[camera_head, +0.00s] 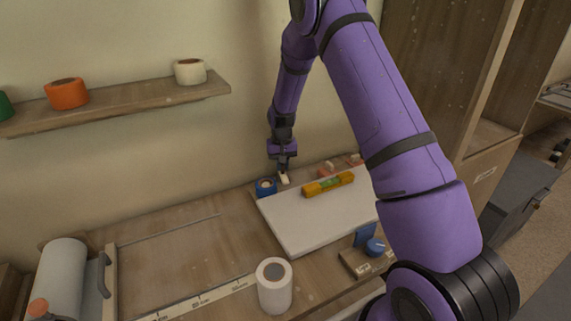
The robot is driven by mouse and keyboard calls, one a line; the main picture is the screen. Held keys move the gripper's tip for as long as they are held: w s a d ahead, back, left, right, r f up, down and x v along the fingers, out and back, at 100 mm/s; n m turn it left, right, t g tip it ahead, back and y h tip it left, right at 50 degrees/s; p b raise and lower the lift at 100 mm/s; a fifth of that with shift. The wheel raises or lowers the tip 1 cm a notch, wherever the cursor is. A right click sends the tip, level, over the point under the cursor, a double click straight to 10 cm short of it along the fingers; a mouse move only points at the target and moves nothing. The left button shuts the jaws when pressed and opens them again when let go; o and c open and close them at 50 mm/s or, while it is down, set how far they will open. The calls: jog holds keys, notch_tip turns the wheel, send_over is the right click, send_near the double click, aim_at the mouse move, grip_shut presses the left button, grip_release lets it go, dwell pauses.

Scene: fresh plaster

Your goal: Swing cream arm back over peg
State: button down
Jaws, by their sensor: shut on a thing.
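My gripper (283,166) reaches down to the back edge of the white board (300,225) and is shut on a small cream piece (285,179), which looks like the cream arm. Only a short stub of it shows below the fingers. A blue round piece with a pale centre (265,187) stands just left of it, at the board's back left corner. I cannot make out the peg for certain, nor whether the cream piece touches anything beneath it.
A yellow level (318,187) lies on the board, with small reddish pieces (325,170) behind. A white roll (274,286) stands in front and a blue knob (375,246) at right. A shelf (130,97) holds several rolls. The bench's left middle is clear.

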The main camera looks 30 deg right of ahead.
jog(key=shift+w+a+m, duration=0.3)
jog(key=shift+a+m, duration=0.15)
jog(key=shift+m, duration=0.8)
jog(key=shift+w+a+m, duration=0.35)
jog(key=shift+a+m, duration=0.15)
jog(key=shift+m, duration=0.8)
jog(key=shift+w+a+m, duration=0.3)
jog(key=shift+a+m, duration=0.15)
jog(key=shift+m, duration=0.8)
jog(key=c, duration=1.1)
grip_release()
notch_tip(320, 180, up, 11)
jog(key=shift+f, duration=0.1)
